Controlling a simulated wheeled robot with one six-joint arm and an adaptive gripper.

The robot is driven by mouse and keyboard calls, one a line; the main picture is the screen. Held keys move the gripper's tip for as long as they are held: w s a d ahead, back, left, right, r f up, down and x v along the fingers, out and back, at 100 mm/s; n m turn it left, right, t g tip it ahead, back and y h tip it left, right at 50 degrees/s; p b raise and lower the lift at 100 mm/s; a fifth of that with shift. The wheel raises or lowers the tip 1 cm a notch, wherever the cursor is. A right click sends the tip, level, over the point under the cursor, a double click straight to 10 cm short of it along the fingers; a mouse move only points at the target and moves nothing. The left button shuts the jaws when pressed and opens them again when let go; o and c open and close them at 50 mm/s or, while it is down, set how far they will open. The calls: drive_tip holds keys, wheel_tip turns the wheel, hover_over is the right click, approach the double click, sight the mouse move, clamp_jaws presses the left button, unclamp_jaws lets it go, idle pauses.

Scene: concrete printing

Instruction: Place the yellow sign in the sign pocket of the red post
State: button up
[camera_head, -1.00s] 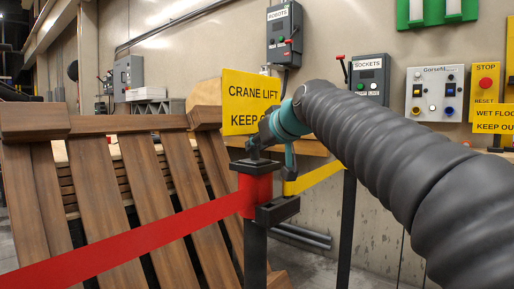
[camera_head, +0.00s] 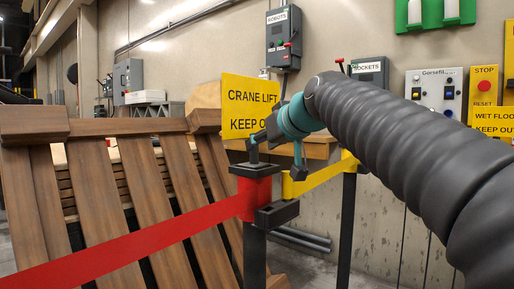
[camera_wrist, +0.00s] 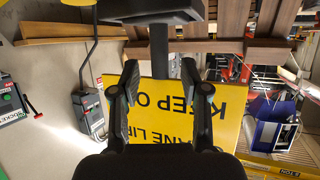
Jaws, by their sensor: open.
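The yellow sign (camera_head: 250,96) reading CRANE LIFT KEEP OUT stands upright above the red post (camera_head: 255,192) in the head view. Its black stem (camera_head: 253,153) reaches down to the black cap (camera_head: 255,169) on top of the post. How deep it sits in the pocket I cannot tell. My gripper (camera_head: 278,155) is open beside the stem, just right of it. In the wrist view the sign (camera_wrist: 172,105) appears upside down behind my gripper (camera_wrist: 158,72). The fingers are spread on either side of the black stem (camera_wrist: 158,48), with gaps visible.
A red belt (camera_head: 130,248) runs left from the post, and a yellow belt (camera_head: 322,176) runs right to another dark post (camera_head: 347,225). Wooden slats (camera_head: 125,200) lean behind on the left. Control boxes (camera_head: 284,38) hang on the wall.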

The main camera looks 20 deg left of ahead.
drive_tip(key=v, duration=0.8)
drive_tip(key=shift+s+d, duration=0.2)
drive_tip(key=shift+d, duration=0.05)
drive_tip(key=s+d+f+m+g+h, duration=0.1)
drive_tip(key=s+d+f+m+h, duration=0.25)
drive_tip(key=d+f, duration=0.65)
drive_tip(key=s+d+f+m+h, duration=0.2)
drive_tip(key=s+d+f, duration=0.3)
drive_tip(key=d+f, duration=0.5)
drive_tip(key=s+d+f+m+g+h, duration=0.1)
drive_tip(key=s+d+f, duration=0.1)
drive_tip(key=s+f, duration=0.2)
drive_tip(key=s+d+f+m+g+h, duration=0.1)
drive_tip(key=s+d+f, duration=0.2)
drive_tip(key=f, duration=0.7)
drive_tip(key=s+d+f+m+h, duration=0.1)
drive_tip(key=s+d+f+h, duration=0.1)
drive_tip(key=s+f, duration=0.4)
wheel_tip(320, 180, down, 2)
drive_tip(key=shift+d+f+g, duration=0.1)
drive_tip(key=shift+d+g, duration=0.3)
drive_tip(key=shift+d, duration=0.05)
drive_tip(key=shift+s+m, duration=0.1)
drive_tip(key=shift+m, duration=0.15)
wheel_tip(320, 180, up, 6)
drive_tip(key=p, duration=0.5)
drive_tip(key=shift+f+p, duration=0.15)
drive_tip(key=shift+p, duration=0.15)
